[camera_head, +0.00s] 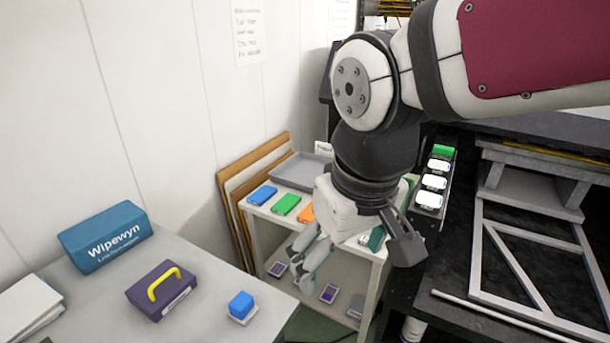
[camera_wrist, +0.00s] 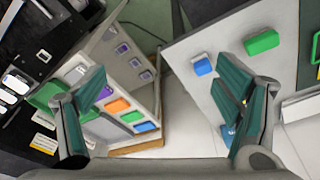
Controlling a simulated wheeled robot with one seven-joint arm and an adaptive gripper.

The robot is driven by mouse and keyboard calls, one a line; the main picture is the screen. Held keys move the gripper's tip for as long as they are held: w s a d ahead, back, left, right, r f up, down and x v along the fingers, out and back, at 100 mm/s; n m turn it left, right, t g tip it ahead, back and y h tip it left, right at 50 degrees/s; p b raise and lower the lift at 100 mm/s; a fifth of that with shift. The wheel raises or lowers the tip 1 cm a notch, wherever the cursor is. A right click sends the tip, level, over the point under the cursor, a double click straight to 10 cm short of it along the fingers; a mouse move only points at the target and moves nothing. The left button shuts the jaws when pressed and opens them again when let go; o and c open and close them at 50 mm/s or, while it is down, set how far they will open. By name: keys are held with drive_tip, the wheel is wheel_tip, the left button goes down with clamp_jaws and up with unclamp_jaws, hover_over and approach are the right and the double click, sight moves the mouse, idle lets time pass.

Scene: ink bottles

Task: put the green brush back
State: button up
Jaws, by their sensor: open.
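A green block (camera_wrist: 262,42) lies on the grey table in the wrist view, beside a smaller blue block. It may be the green brush, but no bristles show; I cannot pick it out on the table in the head view. A flat green piece (camera_head: 286,204) lies on the shelf unit between a blue and an orange one. Another green piece (camera_head: 443,150) is at the far end of a dark rack. My gripper (camera_head: 305,264) hangs in front of the shelf unit. In the wrist view its fingers (camera_wrist: 160,85) are wide apart with nothing between them.
The shelf unit (camera_head: 253,221) has a grey tray (camera_head: 303,171) on top and small items below. The grey table (camera_head: 215,268) bears the blue block (camera_head: 241,305), a purple box (camera_head: 160,290) and a Wipewyn box (camera_head: 106,236). A frame (camera_head: 500,262) lies on the dark bench.

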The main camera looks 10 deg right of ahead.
drive_tip(key=s+d+m+t, duration=0.1)
drive_tip(key=s+d+m, duration=0.2)
drive_tip(key=s+d, duration=0.5)
drive_tip(key=shift+d+r, duration=0.2)
drive_tip(key=shift+r, duration=0.1)
